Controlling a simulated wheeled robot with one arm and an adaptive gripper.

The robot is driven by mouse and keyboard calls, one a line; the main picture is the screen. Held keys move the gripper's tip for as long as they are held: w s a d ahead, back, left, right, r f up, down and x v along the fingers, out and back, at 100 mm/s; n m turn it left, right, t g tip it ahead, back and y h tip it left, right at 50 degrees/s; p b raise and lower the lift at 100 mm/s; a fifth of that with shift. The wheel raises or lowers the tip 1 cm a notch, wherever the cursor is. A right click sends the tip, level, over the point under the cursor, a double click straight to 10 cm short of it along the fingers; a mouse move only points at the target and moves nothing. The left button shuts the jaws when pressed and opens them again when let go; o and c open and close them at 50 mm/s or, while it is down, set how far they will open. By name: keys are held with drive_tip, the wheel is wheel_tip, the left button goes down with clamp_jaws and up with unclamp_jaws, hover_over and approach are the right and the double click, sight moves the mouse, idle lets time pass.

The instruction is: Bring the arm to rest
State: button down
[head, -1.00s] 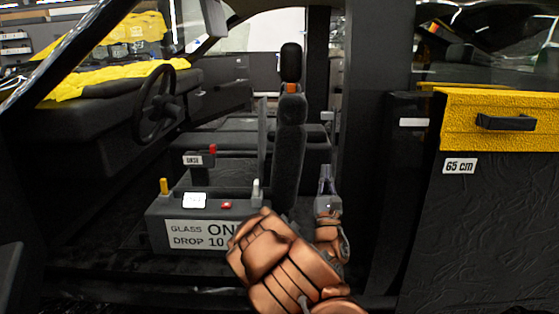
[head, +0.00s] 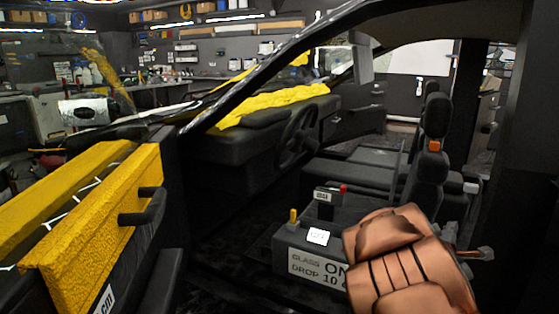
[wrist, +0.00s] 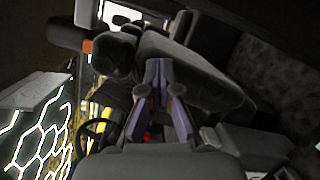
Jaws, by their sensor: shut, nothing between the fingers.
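My copper-coloured arm (head: 405,265) is bent in front of the car's open doorway, at the lower right of the head view. My gripper (head: 485,253) shows at its right, beside the seat, pointing right and partly hidden by the arm. In the wrist view my gripper (wrist: 158,68) has its two purple-grey fingers drawn together at the tips, with nothing held. Behind it the grey seat (wrist: 190,65) appears sideways.
A grey control box (head: 285,245) with a "GLASS DROP" label stands in the doorway, partly covered by my arm. The steering wheel (head: 297,137) is beyond. An open door with yellow trim (head: 100,240) stands at left. A workbench (head: 150,78) lies behind.

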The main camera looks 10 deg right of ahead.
drive_tip(key=s+a+r+m+g+y+p, duration=0.25)
drive_tip(key=a+y+p, duration=0.2)
drive_tip(key=a, duration=0.35)
drive_tip(key=s+a+r+m+g+y+p, duration=0.1)
drive_tip(key=s+a+r+m+y+p, duration=0.15)
drive_tip(key=a+p, duration=0.4)
drive_tip(key=s+a+r+m+g+y+p, duration=0.1)
drive_tip(key=s+a+m+g+y+p, duration=0.2)
drive_tip(key=a, duration=0.7)
drive_tip(key=s+a+r+m+g+y+p, duration=0.1)
drive_tip(key=s+a+r+p, duration=0.3)
drive_tip(key=s, duration=0.5)
drive_tip(key=s+a+r+m+g+y+p, duration=0.1)
drive_tip(key=s+a+r+g+p, duration=0.2)
drive_tip(key=s, duration=0.6)
drive_tip(key=s+a+r+m+g+y+p, duration=0.2)
drive_tip(key=s+a+r+p, duration=0.3)
drive_tip(key=s, duration=0.4)
drive_tip(key=shift+a+r+g, duration=0.35)
drive_tip(key=shift+a+r, duration=0.35)
drive_tip(key=shift+a, duration=0.15)
drive_tip(key=shift+s, duration=0.1)
